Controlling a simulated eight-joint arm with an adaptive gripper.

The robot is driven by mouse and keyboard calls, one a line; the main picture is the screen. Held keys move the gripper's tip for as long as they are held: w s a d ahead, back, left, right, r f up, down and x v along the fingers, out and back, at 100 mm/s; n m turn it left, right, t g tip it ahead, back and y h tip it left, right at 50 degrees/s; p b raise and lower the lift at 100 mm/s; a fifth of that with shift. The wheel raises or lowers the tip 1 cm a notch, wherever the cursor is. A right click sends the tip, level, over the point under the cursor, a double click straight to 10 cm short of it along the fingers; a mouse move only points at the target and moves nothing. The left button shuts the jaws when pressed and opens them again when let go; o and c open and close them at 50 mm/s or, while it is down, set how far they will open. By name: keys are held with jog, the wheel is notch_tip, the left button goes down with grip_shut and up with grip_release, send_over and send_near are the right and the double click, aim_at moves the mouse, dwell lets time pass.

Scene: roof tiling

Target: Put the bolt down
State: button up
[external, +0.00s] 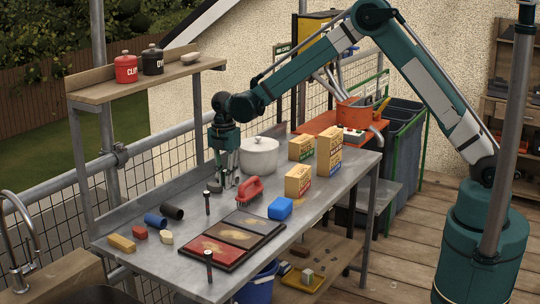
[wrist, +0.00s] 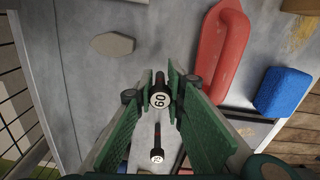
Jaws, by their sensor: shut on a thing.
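My gripper (external: 227,182) points down over the metal bench, left of the white pot. In the wrist view its green fingers (wrist: 163,100) are shut on a dark bolt (wrist: 160,99) whose round white head reads 60. The external view does not clearly show this bolt, and I cannot tell whether its lower end touches the bench. Another dark bolt (external: 207,203) stands upright on the bench; it seems to be the one with a marked white head in the wrist view (wrist: 157,155). A further dark bolt (external: 209,265) stands upright by the front tray.
A red-handled brush (external: 249,189) and a blue block (external: 280,208) lie right of my gripper. The white pot (external: 259,158) is close behind. Cartons (external: 298,181) stand farther right. A tray of coloured panels (external: 216,252) lies in front. A flat grey hexagonal piece (wrist: 112,45) lies nearby.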

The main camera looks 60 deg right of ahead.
aim_at(225, 171)
jog(key=shift+f, duration=1.85)
jog(key=shift+f+b, duration=0.15)
jog(key=shift+b, duration=0.15)
jog(key=o, duration=0.9)
jog(key=shift+r, duration=0.2)
notch_tip(225, 171, up, 12)
jog(key=shift+p, duration=0.65)
